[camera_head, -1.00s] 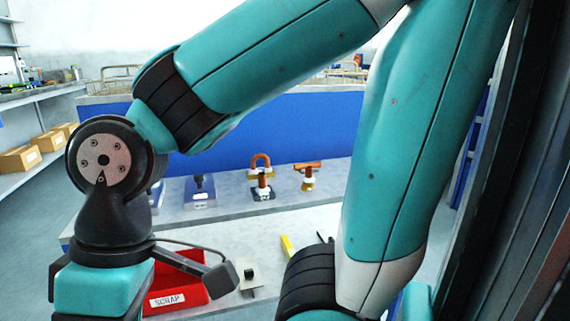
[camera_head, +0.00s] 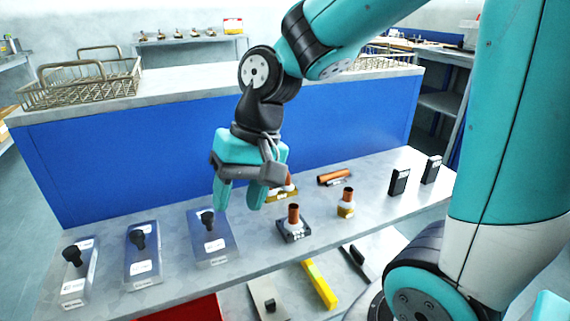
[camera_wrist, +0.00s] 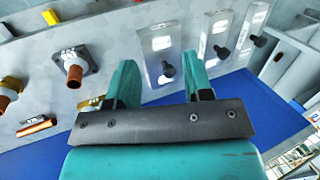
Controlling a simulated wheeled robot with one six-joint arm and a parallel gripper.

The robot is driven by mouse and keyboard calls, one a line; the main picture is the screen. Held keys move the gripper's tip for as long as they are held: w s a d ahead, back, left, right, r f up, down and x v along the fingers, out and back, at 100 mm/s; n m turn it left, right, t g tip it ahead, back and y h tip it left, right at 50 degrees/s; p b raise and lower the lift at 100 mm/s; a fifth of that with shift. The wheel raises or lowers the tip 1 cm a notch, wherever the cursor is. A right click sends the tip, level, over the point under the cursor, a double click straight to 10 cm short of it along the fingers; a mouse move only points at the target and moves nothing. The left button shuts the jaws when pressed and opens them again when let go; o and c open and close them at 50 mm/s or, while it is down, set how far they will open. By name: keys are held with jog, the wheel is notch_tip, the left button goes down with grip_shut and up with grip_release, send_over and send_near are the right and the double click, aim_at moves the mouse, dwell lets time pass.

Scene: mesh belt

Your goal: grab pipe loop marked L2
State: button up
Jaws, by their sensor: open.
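My gripper (camera_head: 238,202) is open and empty, fingers down, above the long grey bench. In the wrist view its two fingers (camera_wrist: 158,72) stand apart with nothing between them. A copper pipe piece (camera_head: 288,184) on a yellow base is partly hidden behind the gripper. It may be the pipe loop, but its shape is unclear and I cannot read L2 on it. In the wrist view only an edge of a yellow base (camera_wrist: 92,103) shows beside the left finger.
A copper stub on a dark base (camera_head: 293,226) stands right of the gripper. Another on a yellow base (camera_head: 346,203), a lying copper pipe (camera_head: 333,176) and two black blocks (camera_head: 399,181) are farther right. Plates with black knobs (camera_head: 212,246) stand left. A blue panel (camera_head: 170,150) rises behind.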

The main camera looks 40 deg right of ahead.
jog(key=w+d+r+m+p, duration=0.5)
jog(key=w+d+m+p, duration=0.15)
jog(key=d+m, duration=0.3)
jog(key=m+p, duration=0.3)
jog(key=m, duration=0.7)
send_over(289, 189)
jog(key=shift+n+t, duration=0.25)
jog(key=shift+t, duration=0.15)
jog(key=f, duration=1)
jog(key=shift+w+f, duration=0.2)
jog(key=shift+w, duration=0.15)
jog(key=shift+x, duration=3.15)
jog(key=shift+w+a, duration=0.1)
jog(key=shift+w, duration=0.1)
jog(key=shift+r, duration=0.1)
grip_shut()
